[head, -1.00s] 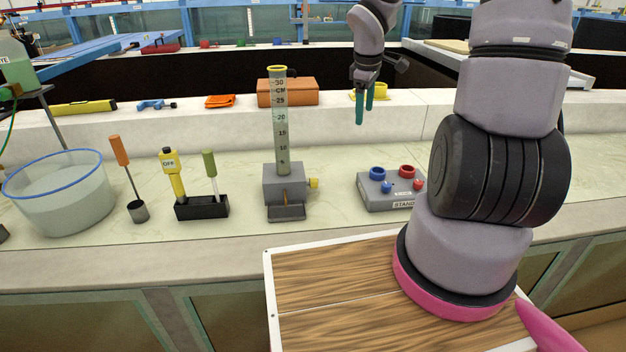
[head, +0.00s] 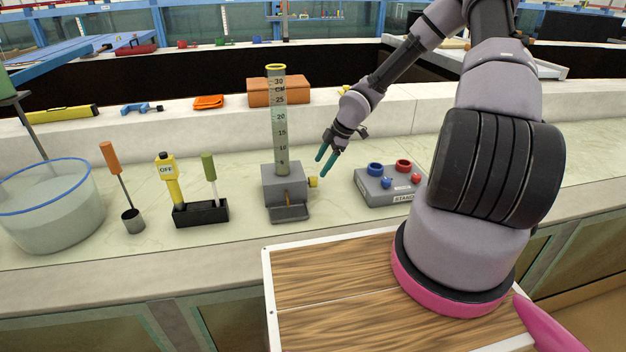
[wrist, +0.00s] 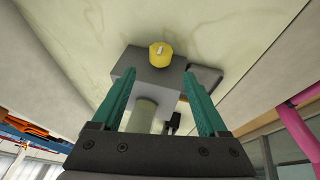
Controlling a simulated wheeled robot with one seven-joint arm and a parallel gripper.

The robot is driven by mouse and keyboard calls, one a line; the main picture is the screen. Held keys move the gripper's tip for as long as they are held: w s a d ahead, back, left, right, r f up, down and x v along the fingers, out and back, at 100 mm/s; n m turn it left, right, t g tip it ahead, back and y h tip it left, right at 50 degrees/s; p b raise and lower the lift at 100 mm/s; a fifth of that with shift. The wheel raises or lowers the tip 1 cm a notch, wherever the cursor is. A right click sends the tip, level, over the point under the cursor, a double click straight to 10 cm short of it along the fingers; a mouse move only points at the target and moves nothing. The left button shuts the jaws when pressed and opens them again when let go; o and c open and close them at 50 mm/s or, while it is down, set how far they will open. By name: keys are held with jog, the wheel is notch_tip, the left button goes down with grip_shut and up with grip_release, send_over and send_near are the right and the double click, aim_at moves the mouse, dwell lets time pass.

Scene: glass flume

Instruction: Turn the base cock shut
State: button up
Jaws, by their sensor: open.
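The base cock is a yellow knob (head: 312,182) on the right side of a grey base block (head: 284,186). A clear graduated tube (head: 277,120) with a yellow rim stands upright on the block. My gripper (head: 325,160) is to the right of the tube, a little above and right of the knob, with its green fingers pointing down and left. In the wrist view the yellow knob (wrist: 160,54) faces the camera with a pale mark on it, beyond the open fingers (wrist: 160,110). The fingers are apart, empty and not touching the knob.
A grey box with blue and red knobs (head: 388,187) stands to the right. A black holder (head: 200,212) with yellow and green handles, an orange-handled tool (head: 110,158) and a clear basin (head: 50,205) are to the left. An orange-brown box (head: 278,92) sits behind.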

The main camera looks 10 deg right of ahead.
aim_at(313, 178)
jog(key=x, duration=0.7)
jog(key=shift+a+f, duration=0.1)
jog(key=shift+f, duration=0.3)
grip_shut()
